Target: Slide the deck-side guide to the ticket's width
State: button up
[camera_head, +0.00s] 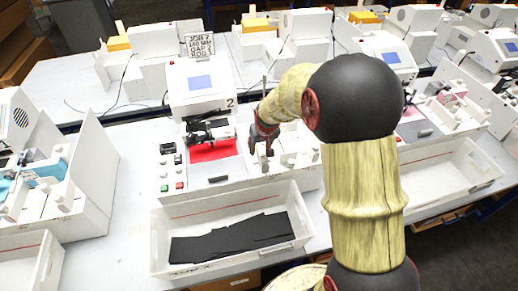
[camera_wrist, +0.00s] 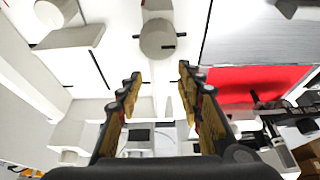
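The ticket (camera_head: 200,45), a white card with black print reading roughly "JOB 2 140 MM CAP RED", stands on top of the plotter (camera_head: 200,95) marked 2. My gripper (camera_head: 263,142) is low over the white deck, right of the red sheet. In the wrist view my gripper (camera_wrist: 160,77) is open, its two fingers apart with nothing visible between them. A white piece with a round grey knob (camera_wrist: 157,39) and a dark pointer line lies just beyond the fingertips, apparently not touched. It may be the deck-side guide; I cannot be sure.
The red sheet (camera_wrist: 250,84) lies right of the fingers. A white block (camera_wrist: 75,38) with a round post stands left, near dark slots. A white tray (camera_head: 168,225) with black sheets sits in front. Buttons (camera_head: 172,173) line the deck's left. Other plotters stand around.

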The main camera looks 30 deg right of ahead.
jog(key=shift+x, duration=1.05)
jog(key=shift+c, duration=1.1)
grip_shut()
